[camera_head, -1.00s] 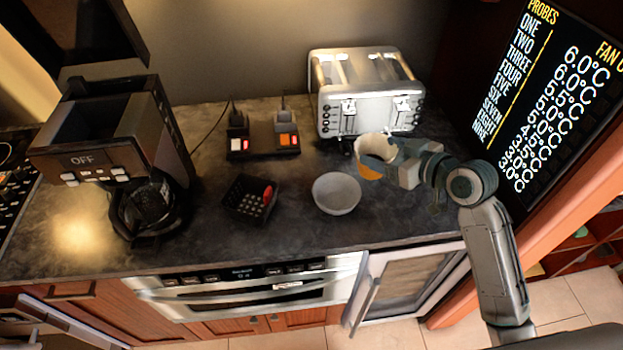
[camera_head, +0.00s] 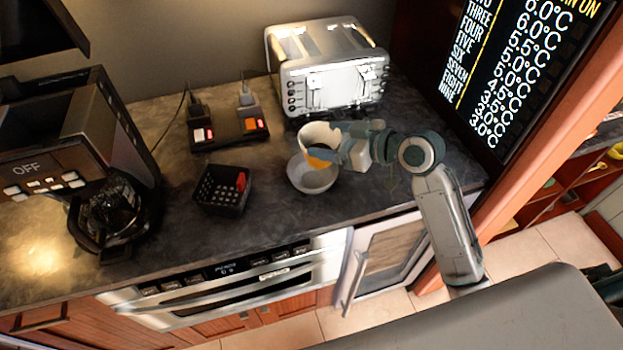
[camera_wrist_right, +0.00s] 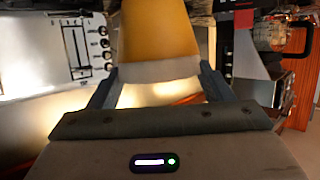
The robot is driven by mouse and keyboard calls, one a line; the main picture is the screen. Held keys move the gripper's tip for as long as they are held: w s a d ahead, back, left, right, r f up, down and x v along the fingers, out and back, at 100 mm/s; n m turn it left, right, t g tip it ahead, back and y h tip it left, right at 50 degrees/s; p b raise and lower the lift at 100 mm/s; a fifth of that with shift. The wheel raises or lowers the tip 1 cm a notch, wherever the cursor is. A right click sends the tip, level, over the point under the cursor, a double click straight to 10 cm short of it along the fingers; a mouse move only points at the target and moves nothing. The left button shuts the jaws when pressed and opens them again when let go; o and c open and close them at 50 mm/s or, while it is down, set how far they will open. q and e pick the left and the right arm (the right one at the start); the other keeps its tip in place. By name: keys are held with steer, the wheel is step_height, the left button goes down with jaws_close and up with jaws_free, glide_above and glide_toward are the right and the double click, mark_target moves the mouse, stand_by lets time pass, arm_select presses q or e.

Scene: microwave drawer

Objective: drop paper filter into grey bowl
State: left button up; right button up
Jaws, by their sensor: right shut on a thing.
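The paper filter (camera_head: 318,136) is white with an orange-brown part at its lower side. My right gripper (camera_head: 338,152) is shut on it. In the right wrist view the filter (camera_wrist_right: 160,68) shows white at the edge between the fingers and orange-yellow beyond. The grey bowl (camera_head: 312,181) stands on the counter. In the head view the filter overlaps the bowl's upper part and hides some of its far rim. The filter appears raised above the bowl; the exact height is hard to tell. My left gripper is not in view.
A silver toaster (camera_head: 335,78) stands behind the bowl. A black basket (camera_head: 222,192) with a red item is to its left. A coffee maker (camera_head: 90,150) stands at the far left. A power strip (camera_head: 228,132) lies behind the basket. An open appliance door (camera_head: 385,255) is below the counter's front edge.

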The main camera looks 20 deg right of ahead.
steer(key=o, duration=1)
steer(key=shift+o, duration=0.2)
steer(key=shift+s+d, duration=0.15)
steer(key=shift+s+d+b, duration=0.3)
steer(key=shift+s+d, duration=0.1)
steer(key=b+v, duration=0.2)
steer(key=v, duration=0.7)
steer(key=shift+r, duration=0.25)
steer(key=shift+s, duration=0.1)
